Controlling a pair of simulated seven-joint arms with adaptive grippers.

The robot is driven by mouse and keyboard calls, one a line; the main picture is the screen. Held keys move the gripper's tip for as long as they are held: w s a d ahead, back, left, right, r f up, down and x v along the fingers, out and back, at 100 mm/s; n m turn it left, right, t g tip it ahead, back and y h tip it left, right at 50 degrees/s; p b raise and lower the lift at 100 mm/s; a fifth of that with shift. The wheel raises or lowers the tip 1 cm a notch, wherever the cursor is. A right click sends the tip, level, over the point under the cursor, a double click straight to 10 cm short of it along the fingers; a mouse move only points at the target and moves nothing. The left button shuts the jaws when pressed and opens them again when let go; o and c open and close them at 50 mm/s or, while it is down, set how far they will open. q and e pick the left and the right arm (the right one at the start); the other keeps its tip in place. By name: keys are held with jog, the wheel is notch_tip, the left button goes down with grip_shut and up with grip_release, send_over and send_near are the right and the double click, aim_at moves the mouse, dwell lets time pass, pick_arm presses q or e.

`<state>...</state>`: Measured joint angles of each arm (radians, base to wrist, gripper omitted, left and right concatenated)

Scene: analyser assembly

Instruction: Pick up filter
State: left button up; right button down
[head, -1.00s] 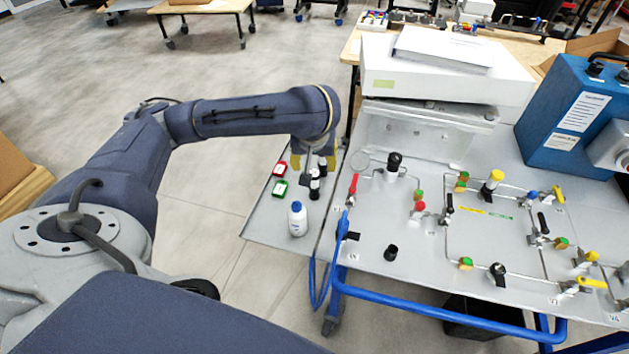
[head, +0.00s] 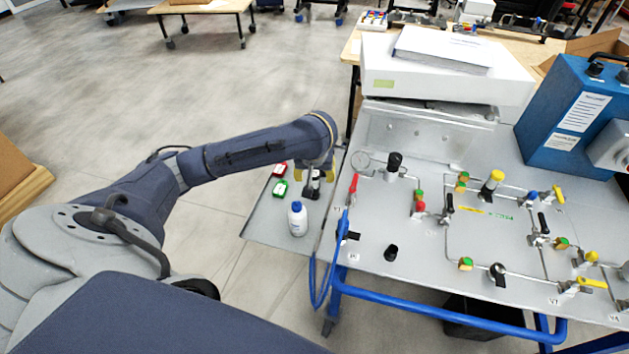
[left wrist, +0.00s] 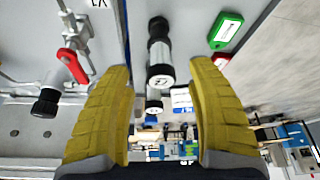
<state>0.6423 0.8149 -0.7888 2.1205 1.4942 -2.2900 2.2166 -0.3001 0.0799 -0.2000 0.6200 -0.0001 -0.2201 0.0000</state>
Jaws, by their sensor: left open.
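Black-and-white cylinders, which look like the filters, stand on the grey side tray (head: 262,226). In the head view one black-and-white cylinder (head: 313,190) shows just below my left gripper (head: 316,173), which partly hides that spot. In the left wrist view the nearer cylinder (left wrist: 160,62), with a white numbered end, lies between the two yellow fingers of the left gripper (left wrist: 160,72). A second one (left wrist: 154,106) shows beyond it. The fingers are open, with a visible gap on both sides of the cylinder. My right gripper is not in view.
A white bottle with a blue cap (head: 297,219) stands on the tray in front of the gripper. A green tag (head: 280,188) and a red tag (head: 279,170) lie to the left. The panel with valves (head: 420,262) and a red-handled valve (head: 353,184) are close on the right.

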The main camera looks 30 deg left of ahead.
aim_at(315, 179)
pick_arm(q)
jog(key=shift+x, duration=2.7)
jog(key=shift+w+a, duration=0.1)
jog(key=shift+r, duration=0.1)
grip_shut()
